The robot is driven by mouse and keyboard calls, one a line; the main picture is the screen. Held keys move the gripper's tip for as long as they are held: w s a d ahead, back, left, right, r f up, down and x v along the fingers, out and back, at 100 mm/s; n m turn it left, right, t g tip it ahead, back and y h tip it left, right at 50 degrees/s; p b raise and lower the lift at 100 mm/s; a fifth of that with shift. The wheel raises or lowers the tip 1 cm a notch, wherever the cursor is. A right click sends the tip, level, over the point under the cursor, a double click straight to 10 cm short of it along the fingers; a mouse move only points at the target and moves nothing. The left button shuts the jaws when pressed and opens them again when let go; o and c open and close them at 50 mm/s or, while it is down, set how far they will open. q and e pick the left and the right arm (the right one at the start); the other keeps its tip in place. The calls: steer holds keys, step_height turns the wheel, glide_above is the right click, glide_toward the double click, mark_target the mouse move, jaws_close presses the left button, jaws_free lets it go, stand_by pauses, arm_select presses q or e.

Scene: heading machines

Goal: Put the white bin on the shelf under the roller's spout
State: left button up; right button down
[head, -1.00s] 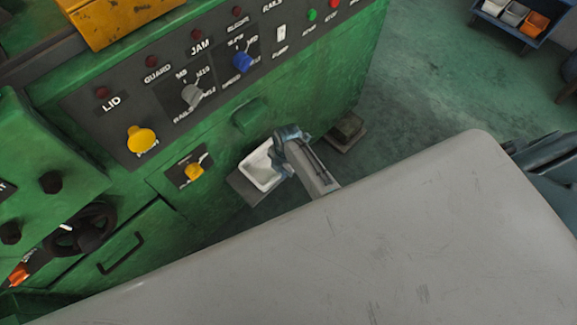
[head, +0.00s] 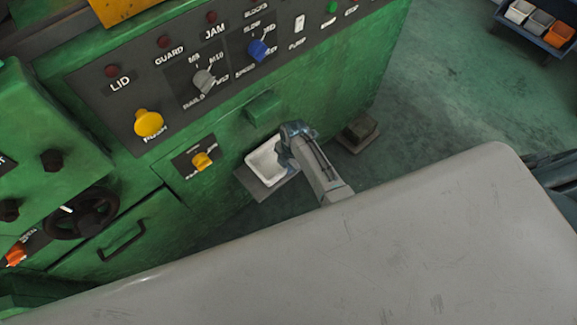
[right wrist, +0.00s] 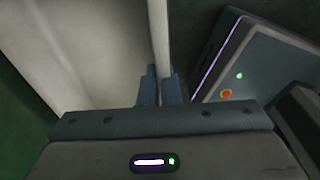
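The white bin (head: 264,166) is a small open tray at the foot of the green machine. It is over the grey shelf plate (head: 250,185), below the green spout (head: 264,107); I cannot tell if it rests fully on the plate. My right gripper (head: 290,143) is at the bin's right side. In the right wrist view its two fingers (right wrist: 159,88) are close together on either side of the bin's thin pale wall (right wrist: 159,35). The bin's right end is hidden behind the gripper. My left gripper is not in view.
The green machine's control panel (head: 180,90) has knobs and lamps above the shelf. A dark block (head: 360,130) stands on the floor to the right. A cart with small bins (head: 540,22) is at the top right. Open floor (head: 440,90) lies between.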

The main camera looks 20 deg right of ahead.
steer(key=shift+f+b, duration=0.35)
steer(key=shift+f, duration=0.2)
steer(key=c, duration=1.6)
jaws_free()
steer(key=shift+o, duration=0.2)
steer(key=shift+r, duration=0.1)
steer(key=r, duration=0.3)
steer(key=d+r, duration=0.1)
steer(key=r, duration=0.6)
steer(key=shift+w+d+r, duration=0.15)
steer(key=shift+w+r, duration=0.05)
steer(key=shift+r, duration=0.1)
